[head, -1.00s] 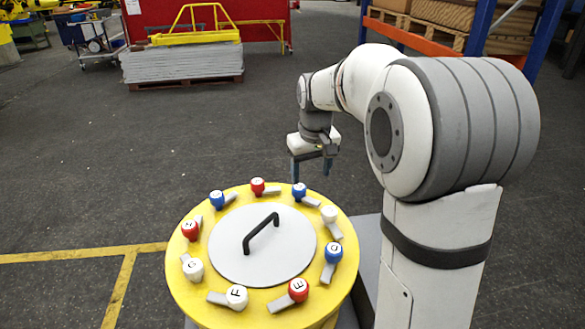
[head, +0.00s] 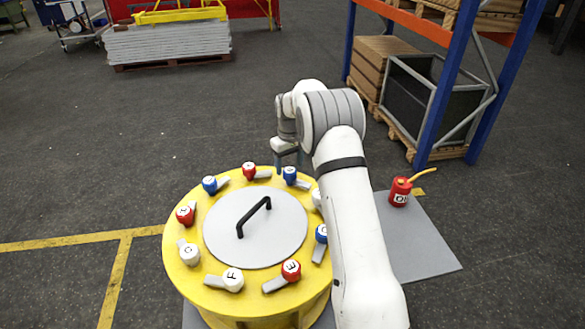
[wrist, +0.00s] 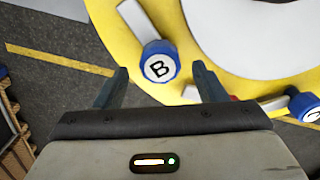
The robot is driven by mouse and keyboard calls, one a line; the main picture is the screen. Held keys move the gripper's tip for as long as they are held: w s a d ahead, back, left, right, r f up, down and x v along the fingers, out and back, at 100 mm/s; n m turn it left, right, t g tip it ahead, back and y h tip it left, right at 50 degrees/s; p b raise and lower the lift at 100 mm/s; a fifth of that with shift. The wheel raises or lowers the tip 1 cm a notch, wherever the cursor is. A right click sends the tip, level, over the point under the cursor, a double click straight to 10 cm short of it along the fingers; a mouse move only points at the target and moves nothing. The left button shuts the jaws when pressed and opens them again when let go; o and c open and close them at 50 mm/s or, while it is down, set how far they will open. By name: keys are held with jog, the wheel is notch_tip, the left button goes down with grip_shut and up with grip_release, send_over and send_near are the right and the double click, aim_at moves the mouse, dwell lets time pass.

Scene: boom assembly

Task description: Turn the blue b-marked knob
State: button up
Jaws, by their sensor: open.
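The blue knob marked B (wrist: 160,66) sits on the yellow rim of a round drum (wrist: 116,33). A pale grey lever sticks out from it, up and to the left in the wrist view. In the head view it appears to be the blue knob at the far right of the rim (head: 290,173); its letter is too small to read there. My gripper (wrist: 161,72) is open and empty. Its fingertips appear on either side of the knob in the wrist view. In the head view my gripper (head: 288,160) is just behind the knob; contact cannot be told.
Red (head: 249,170), white (head: 233,279) and other blue (head: 209,185) knobs ring the grey lid (head: 230,222) with its black handle (head: 254,216). A red oil can (head: 399,192) stands on a grey plate to the right. A blue-and-orange rack (head: 455,90) stands behind.

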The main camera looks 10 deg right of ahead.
aim_at(290, 170)
jog(key=shift+f+p, duration=0.3)
jog(key=shift+f, duration=1.25)
jog(key=shift+c, duration=0.3)
